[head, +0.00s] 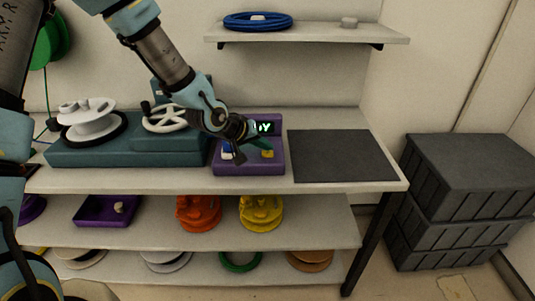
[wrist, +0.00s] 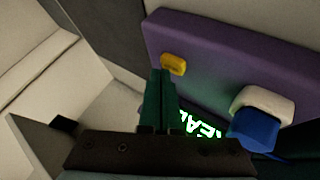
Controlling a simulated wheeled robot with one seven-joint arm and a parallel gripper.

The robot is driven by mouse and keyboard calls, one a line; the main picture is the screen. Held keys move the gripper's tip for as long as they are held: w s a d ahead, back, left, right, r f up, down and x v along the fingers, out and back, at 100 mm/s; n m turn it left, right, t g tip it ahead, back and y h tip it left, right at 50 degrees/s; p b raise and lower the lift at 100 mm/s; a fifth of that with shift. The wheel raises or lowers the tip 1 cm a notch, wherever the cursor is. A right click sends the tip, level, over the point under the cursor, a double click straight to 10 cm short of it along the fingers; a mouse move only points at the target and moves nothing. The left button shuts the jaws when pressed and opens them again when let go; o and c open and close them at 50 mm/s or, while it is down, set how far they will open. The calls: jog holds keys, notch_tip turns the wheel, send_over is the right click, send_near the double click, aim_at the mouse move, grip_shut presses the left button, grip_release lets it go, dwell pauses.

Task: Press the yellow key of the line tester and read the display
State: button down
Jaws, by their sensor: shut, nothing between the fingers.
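The purple line tester (head: 247,167) stands on the table top, and its casing (wrist: 225,60) fills the upper right of the wrist view. Its yellow key (head: 267,154) shows below my gripper (head: 266,146). In the wrist view the yellow key (wrist: 173,64) is beside the tips of my gripper (wrist: 161,74). The dark green fingers are shut and empty; I cannot tell whether they touch the key. The display (head: 265,127) shows green letters ending in what looks like Y.
A teal unit with a white handwheel (head: 167,119) stands left. A dark mat (head: 343,156) lies clear at right. A shelf with a blue cable coil (head: 257,21) hangs above. Grey crates (head: 465,190) stand right.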

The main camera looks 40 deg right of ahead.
aim_at(264, 155)
jog(key=shift+f+b, duration=0.3)
jog(key=shift+f, duration=0.2)
dwell(0.7)
jog(key=shift+r, duration=0.1)
jog(key=shift+r+p, duration=0.8)
notch_tip(264, 155, up, 5)
jog(key=p, duration=0.4)
dwell(1.0)
